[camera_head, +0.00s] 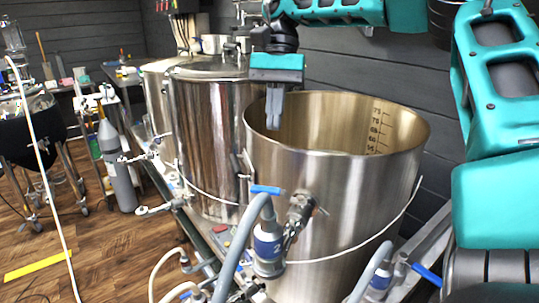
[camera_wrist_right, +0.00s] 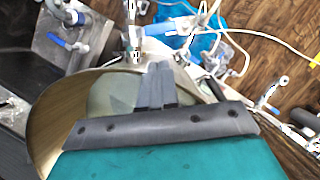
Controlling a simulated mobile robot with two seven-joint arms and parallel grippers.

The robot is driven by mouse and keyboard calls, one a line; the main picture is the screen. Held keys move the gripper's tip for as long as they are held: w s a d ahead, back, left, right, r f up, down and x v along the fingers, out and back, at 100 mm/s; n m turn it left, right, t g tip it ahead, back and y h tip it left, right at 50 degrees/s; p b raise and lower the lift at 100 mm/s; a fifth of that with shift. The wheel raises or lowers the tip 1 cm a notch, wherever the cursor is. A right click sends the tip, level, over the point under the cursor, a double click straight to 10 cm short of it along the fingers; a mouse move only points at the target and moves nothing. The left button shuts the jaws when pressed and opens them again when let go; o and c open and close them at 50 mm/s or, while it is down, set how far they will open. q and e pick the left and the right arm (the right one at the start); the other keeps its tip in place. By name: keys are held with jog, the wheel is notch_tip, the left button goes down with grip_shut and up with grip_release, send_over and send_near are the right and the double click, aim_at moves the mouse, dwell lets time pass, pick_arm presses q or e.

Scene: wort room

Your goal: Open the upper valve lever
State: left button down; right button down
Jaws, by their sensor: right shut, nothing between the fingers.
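The upper valve lever is a blue handle (camera_head: 265,190) on top of a grey-hosed valve at the front of the nearest steel pot (camera_head: 335,200). It lies roughly level in the head view. My right gripper (camera_head: 274,123) is shut and empty, fingers pointing down over the left side of that pot's open rim, above and apart from the lever. In the wrist view its closed fingers (camera_wrist_right: 160,70) show in front of the pot opening. A blue handle (camera_wrist_right: 158,29) shows beyond the fingertips there. My left gripper is not in view.
A second blue lever (camera_head: 427,274) sits low at the right. Another lidded steel pot (camera_head: 205,130) stands behind on the left. Grey hoses (camera_head: 238,245) rise in front of the near pot. A grey gas cylinder (camera_head: 117,168) stands on the wooden floor at left.

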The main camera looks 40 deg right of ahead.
aim_at(278, 195)
jog(key=b+x, duration=0.1)
jog(key=x, duration=0.8)
jog(key=shift+f, duration=0.4)
